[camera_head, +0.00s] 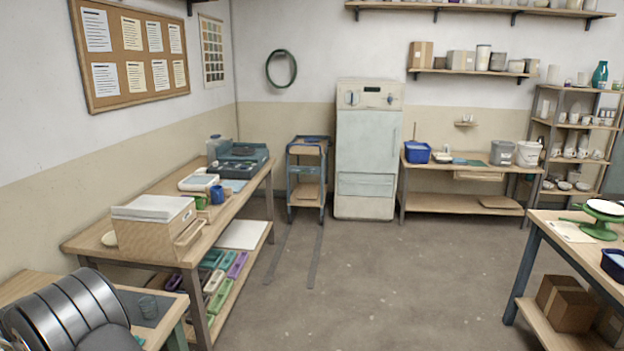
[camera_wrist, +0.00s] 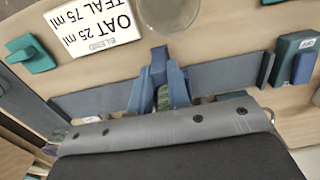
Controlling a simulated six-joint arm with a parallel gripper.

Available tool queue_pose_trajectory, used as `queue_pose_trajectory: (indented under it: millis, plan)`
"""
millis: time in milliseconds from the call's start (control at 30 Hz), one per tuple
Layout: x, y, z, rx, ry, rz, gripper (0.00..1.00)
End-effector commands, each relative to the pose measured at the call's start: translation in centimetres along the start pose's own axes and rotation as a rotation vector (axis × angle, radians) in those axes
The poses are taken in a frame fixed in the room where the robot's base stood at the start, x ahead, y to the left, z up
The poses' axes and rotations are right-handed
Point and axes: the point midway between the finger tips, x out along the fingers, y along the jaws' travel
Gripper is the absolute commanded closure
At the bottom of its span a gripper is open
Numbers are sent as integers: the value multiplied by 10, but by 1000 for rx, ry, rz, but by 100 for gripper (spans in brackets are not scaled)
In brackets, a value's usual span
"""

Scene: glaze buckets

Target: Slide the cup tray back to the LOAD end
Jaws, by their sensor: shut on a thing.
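My gripper (camera_wrist: 161,82) has two blue fingers that are closed around a small dark blue upright piece in the wrist view. I cannot tell for sure whether that piece is the cup tray's handle. A clear cup (camera_wrist: 168,13) stands just beyond the fingertips, cut by the top edge. Long dark grey strips (camera_wrist: 215,76) run to the left and right of the fingers; how they join the cup tray is hidden. No LOAD mark is readable. In the head view, a clear cup (camera_head: 148,306) stands on a dark grey surface (camera_head: 172,303) beside my arm. My fingers are hidden there.
A white card (camera_wrist: 95,24) reads OAT 25 ml, TEAL 75 ml, upside down. A teal block (camera_wrist: 30,54) lies left, and a blue and teal device (camera_wrist: 294,58) stands right.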

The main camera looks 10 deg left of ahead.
Motion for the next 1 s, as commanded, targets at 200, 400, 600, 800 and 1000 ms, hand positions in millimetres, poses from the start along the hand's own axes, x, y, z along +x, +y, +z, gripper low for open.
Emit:
queue_pose_trajectory:
  millis: [200,400,600,800,1000]
  plan:
    - [-1,2,-1,1,2,1,100]
    - [-1,16,0,2,1,1,100]
    - [-1,30,-1,2,3,1,100]
    - [-1,44,-1,2,2,1,100]
    - [-1,58,-1,2,3,1,100]
